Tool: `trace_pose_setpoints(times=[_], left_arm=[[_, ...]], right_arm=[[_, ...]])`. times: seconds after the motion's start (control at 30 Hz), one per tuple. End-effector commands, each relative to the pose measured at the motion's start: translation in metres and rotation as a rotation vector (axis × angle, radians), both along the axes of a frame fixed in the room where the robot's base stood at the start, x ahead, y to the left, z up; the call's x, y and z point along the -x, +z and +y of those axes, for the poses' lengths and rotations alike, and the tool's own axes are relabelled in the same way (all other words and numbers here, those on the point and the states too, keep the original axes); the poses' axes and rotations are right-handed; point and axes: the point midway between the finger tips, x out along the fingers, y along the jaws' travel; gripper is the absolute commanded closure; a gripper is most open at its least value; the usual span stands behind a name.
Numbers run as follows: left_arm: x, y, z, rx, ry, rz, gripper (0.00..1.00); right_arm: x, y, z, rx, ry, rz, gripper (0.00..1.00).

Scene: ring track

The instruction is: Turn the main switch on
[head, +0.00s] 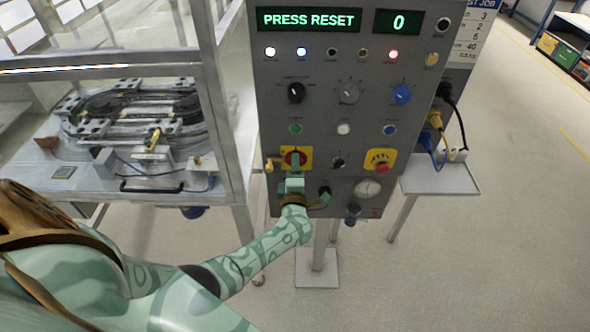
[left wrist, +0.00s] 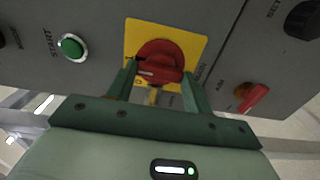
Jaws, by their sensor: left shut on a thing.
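The main switch (head: 288,154) is a red rotary knob on a yellow plate, low on the left of the grey control panel (head: 325,112). In the left wrist view the red knob (left wrist: 158,54) sits between my fingers, its pointer end to the left. My left gripper (head: 295,163) is shut on the knob, one finger on each side, as the left wrist view of the gripper (left wrist: 158,82) also shows. The fingers and hand hide part of the knob in the head view. My right gripper is in neither view.
The panel display (head: 309,20) reads PRESS RESET, beside a 0. A green START button (left wrist: 72,47) and a red lever (left wrist: 254,98) flank the switch. A red emergency stop (head: 379,158) is to the right. A framed ring track station (head: 130,115) stands left.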

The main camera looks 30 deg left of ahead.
Motion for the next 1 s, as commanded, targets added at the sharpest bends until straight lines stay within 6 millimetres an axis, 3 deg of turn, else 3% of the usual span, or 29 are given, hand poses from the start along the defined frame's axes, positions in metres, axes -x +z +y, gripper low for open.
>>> trace_pose_setpoints(times=[0.07,0.1,0.17,0.57,1.0], left_arm=[[0.000,-0.001,-0.001,-0.002,-0.004,0.005,0.72],[0.000,-0.001,-0.002,-0.002,-0.004,0.005,0.41],[0.000,-0.001,-0.001,-0.002,-0.004,0.004,0.27],[0.009,0.000,-0.007,0.000,-0.003,0.002,0.27],[0.103,-0.002,-0.064,0.002,-0.002,0.005,0.27]], right_arm=[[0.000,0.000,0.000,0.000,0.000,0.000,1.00],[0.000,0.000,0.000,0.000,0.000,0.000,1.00],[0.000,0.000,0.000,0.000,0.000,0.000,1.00],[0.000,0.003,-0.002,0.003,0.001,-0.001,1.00],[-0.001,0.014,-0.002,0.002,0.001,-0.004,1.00]])
